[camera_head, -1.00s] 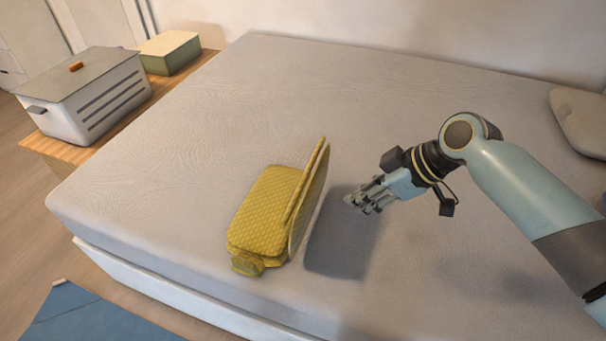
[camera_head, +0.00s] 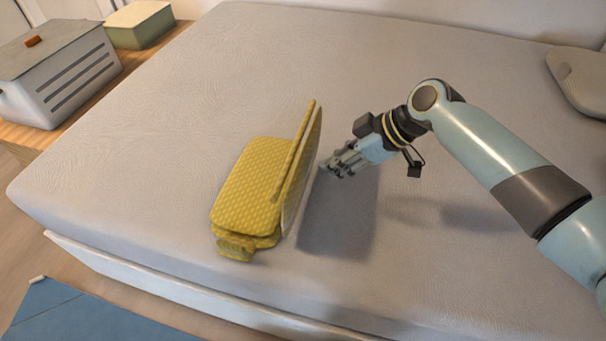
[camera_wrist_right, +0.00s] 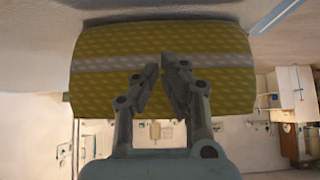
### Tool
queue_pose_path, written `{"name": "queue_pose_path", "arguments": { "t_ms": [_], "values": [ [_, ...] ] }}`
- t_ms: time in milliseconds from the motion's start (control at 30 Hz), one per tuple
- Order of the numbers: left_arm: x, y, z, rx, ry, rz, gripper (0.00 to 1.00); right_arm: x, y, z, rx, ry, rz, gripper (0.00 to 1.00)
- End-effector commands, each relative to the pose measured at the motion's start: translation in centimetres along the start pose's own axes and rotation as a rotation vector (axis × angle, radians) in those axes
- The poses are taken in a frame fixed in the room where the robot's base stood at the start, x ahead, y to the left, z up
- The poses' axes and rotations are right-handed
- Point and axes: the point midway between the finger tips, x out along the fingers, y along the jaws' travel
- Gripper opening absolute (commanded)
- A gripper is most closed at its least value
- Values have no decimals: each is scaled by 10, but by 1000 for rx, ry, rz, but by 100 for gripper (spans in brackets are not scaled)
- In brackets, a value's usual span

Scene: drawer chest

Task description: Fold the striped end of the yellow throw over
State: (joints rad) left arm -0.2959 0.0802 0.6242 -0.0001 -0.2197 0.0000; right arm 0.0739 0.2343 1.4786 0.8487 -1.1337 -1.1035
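The yellow throw (camera_head: 247,190) lies folded in a thick stack on the bed. Its right part stands up as a steep flap (camera_head: 303,165), with a pale face toward my right gripper. My right gripper (camera_head: 328,171) is just right of this flap; I cannot tell whether it touches. In the right wrist view, the flap (camera_wrist_right: 105,92) fills the upper middle, with a pale grey stripe across it. My right gripper (camera_wrist_right: 160,66) is in front of it, its fingertips nearly together with nothing visible between them. My left gripper is not in view.
The grey bed (camera_head: 420,270) has free room around the throw. A grey pillow (camera_head: 580,80) lies at the right. A lidded box (camera_head: 60,75) and a green box (camera_head: 138,27) stand on a wooden surface at the left. A blue mat (camera_head: 70,312) is on the floor.

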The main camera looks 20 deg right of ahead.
Motion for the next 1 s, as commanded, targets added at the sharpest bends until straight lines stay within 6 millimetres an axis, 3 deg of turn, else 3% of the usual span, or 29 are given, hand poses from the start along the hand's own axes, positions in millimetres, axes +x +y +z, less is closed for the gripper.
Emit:
{"name": "queue_pose_path", "arguments": {
  "t_ms": [133,1000],
  "values": [
    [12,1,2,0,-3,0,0,13,0,6,0,0,0,4],
    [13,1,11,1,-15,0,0,22,0,-4,1,1,1,4]
  ]
}}
